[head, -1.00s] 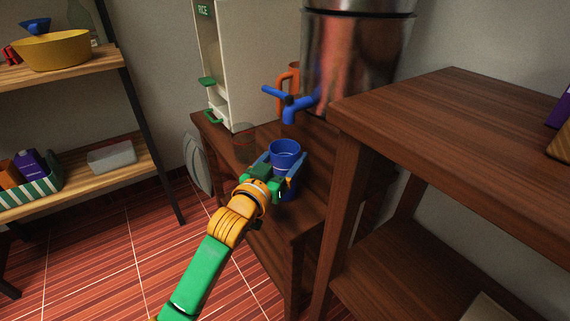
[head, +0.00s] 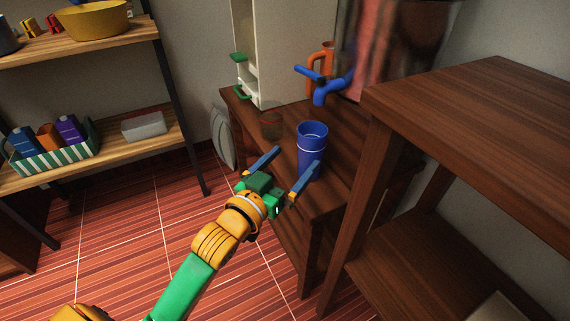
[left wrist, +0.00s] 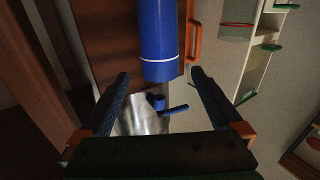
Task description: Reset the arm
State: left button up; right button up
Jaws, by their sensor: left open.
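My left gripper (head: 284,168) is open in the head view, with its two blue fingers spread apart and nothing between them. A blue cup (head: 312,150) with a white stripe stands upright on the dark wooden table, just beyond the fingertips. The right finger overlaps the cup's lower part in the picture. In the left wrist view the cup (left wrist: 158,40) shows ahead of the open gripper (left wrist: 160,78), apart from both fingers. My right gripper is not in view.
A blue tap (head: 328,88) on a metal dispenser (head: 395,45), an orange-handled jug (head: 322,60), a glass (head: 271,125) and a white rice dispenser (head: 285,40) stand behind. A taller wooden shelf (head: 480,100) is at right. Open tiled floor lies at left.

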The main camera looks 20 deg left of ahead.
pick_arm(q)
jog(key=s, duration=0.2)
jog(key=shift+s+a, duration=0.2)
jog(key=shift+s, duration=0.15)
